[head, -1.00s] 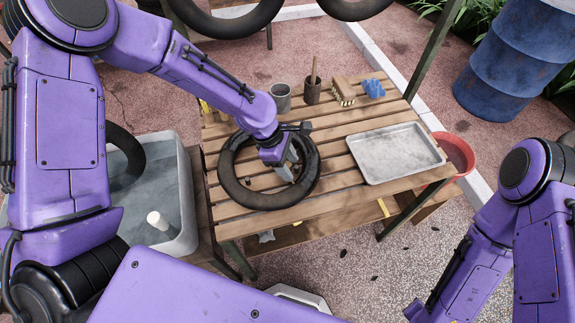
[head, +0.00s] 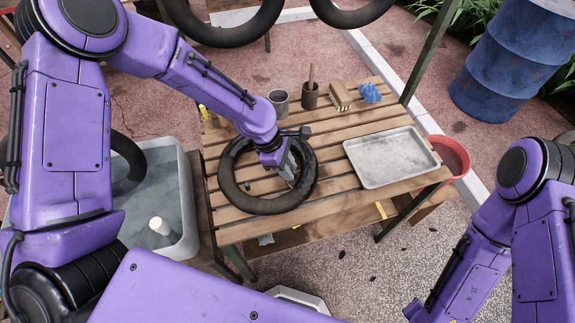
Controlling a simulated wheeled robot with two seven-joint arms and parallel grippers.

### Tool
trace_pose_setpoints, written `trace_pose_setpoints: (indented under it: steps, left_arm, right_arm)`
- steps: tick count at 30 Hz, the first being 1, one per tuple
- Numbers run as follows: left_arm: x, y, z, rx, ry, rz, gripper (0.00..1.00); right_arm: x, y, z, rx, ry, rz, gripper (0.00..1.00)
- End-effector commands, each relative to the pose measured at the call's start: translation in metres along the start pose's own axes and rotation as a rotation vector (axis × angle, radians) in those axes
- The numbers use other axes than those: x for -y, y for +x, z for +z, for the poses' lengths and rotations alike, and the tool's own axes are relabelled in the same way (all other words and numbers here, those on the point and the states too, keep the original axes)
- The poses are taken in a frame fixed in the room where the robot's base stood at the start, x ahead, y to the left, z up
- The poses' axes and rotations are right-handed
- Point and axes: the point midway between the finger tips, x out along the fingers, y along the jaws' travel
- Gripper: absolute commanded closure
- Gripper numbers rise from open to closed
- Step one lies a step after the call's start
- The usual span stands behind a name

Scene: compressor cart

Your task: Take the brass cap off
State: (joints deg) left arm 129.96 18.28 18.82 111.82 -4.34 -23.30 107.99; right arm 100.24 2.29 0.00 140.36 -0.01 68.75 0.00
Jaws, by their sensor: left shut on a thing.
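A black inner tube (head: 230,190) lies flat on the slatted wooden table (head: 330,205). My left gripper (head: 289,172) points down at the right inner edge of the tube. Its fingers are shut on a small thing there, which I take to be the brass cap. The fingers and wrist hide the cap, and I cannot make out its brass surface. A small dark piece (head: 248,187) shows inside the ring of the tube. My right arm comes in at the right edge, and its gripper is out of view.
A metal tray (head: 391,157) lies on the table's right side. A water tub (head: 180,245) is left, a red bucket (head: 452,155) right.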

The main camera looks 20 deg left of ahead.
Motion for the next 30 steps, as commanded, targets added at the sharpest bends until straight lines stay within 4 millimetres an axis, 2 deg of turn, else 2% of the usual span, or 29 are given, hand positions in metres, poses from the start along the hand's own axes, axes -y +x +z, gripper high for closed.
trace_pose_setpoints:
  steps: [1,3,9,10,12,18,21,24,30]
  left_arm:
    - [0.000,-0.018,0.007,-0.001,0.000,-0.001,1.00]
    - [0.003,-0.032,0.013,-0.001,0.000,-0.002,1.00]
    - [0.036,-0.072,0.020,0.000,-0.002,-0.002,1.00]
    - [0.042,-0.072,0.018,0.000,0.002,0.003,1.00]
    - [0.061,-0.083,0.017,0.001,0.001,0.000,1.00]
    - [0.109,-0.107,0.013,0.001,0.000,0.001,1.00]
    - [0.123,-0.115,0.011,0.001,0.000,0.002,1.00]
    - [0.132,-0.119,0.011,0.000,0.001,0.001,1.00]
    - [0.136,-0.120,0.010,0.000,0.000,0.000,1.00]
  right_arm:
    - [-0.002,-0.021,-0.009,0.000,0.000,0.000,0.57]
    - [-0.004,-0.040,-0.017,0.000,0.000,0.000,0.57]
    - [-0.008,-0.090,-0.037,-0.001,0.000,0.000,0.57]
    - [-0.007,-0.079,-0.033,-0.001,0.000,-0.001,0.57]
    - [-0.007,-0.074,-0.031,-0.001,0.000,0.000,0.57]
    - [-0.007,-0.074,-0.030,0.000,0.000,0.000,0.57]
    - [-0.007,-0.074,-0.030,0.000,0.000,0.000,0.57]
    - [-0.007,-0.074,-0.030,0.000,0.000,0.000,0.57]
    - [-0.007,-0.074,-0.030,0.000,0.000,0.000,0.57]
